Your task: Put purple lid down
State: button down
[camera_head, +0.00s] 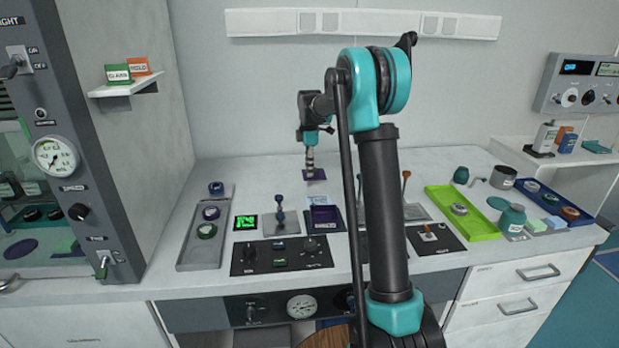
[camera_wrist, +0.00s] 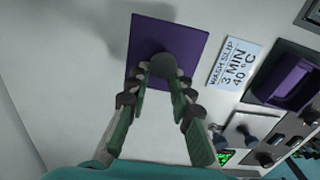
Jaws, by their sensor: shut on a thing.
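The purple lid (camera_head: 318,175) is a flat square plate with a dark round knob, over the back part of the white bench. In the wrist view the lid (camera_wrist: 188,38) fills the upper middle. My gripper (camera_head: 310,166) points down, and its fingertips (camera_wrist: 162,74) are closed on the knob. A shadow shows on the bench beside the lid; I cannot tell whether the lid touches the surface. The open purple box (camera_head: 326,216) stands nearer the front, and in the wrist view it (camera_wrist: 290,84) is at the right.
A "wash slip" label (camera_wrist: 235,62) lies between lid and box. A grey tray with rings (camera_head: 192,244) is at the left, a lime tray (camera_head: 455,224) at the right. Control panels (camera_head: 263,258) line the front. The bench around the lid looks clear.

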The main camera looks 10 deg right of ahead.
jog(key=shift+f, duration=1.9)
jog(key=shift+f, duration=0.1)
jog(key=c, duration=1.3)
grip_release()
notch_tip(320, 180, up, 12)
jog(key=shift+r, duration=0.15)
